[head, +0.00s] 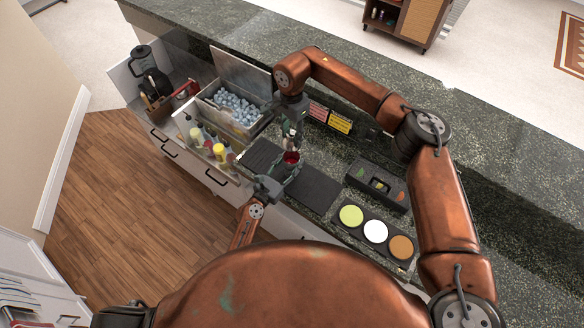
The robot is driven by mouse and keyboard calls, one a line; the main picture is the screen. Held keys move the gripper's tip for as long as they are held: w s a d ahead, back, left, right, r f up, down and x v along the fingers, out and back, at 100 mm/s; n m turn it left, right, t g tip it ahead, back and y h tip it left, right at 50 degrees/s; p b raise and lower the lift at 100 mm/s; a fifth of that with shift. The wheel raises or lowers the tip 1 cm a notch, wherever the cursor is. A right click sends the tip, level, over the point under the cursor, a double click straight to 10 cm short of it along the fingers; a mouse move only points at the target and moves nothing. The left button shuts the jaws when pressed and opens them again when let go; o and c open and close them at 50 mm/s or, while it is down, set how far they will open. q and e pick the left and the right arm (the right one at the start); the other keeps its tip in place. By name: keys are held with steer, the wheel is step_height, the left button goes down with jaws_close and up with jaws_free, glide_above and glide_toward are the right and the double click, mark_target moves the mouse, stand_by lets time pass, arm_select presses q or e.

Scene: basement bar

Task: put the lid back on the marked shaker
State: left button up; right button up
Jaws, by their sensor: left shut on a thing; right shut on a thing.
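A small shaker with red at its top (291,158) stands at the edge of a dark mat, below the middle of the counter. My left gripper (277,180) reaches up from below and is shut at the shaker's side, its lower body partly hidden by the fingers. My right gripper (291,133) points down from above and is shut on a small pale thing, which looks like the lid (290,144). The lid is just above the shaker's top; I cannot tell whether they touch.
An ice bin (236,108) with a raised cover and several bottles with yellow tops (220,153) stand to the left. A dark mat (315,187), a black caddy (378,186) and a tray with three coloured discs (374,232) lie to the right.

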arm_select(q)
jaws_close()
arm_select(e)
steer(key=shift+f, duration=2.35)
steer(key=shift+f, duration=0.1)
steer(key=shift+f, duration=0.85)
arm_select(q)
steer(key=shift+f, duration=0.1)
arm_select(e)
steer(key=shift+f, duration=0.55)
steer(key=o, duration=1.2)
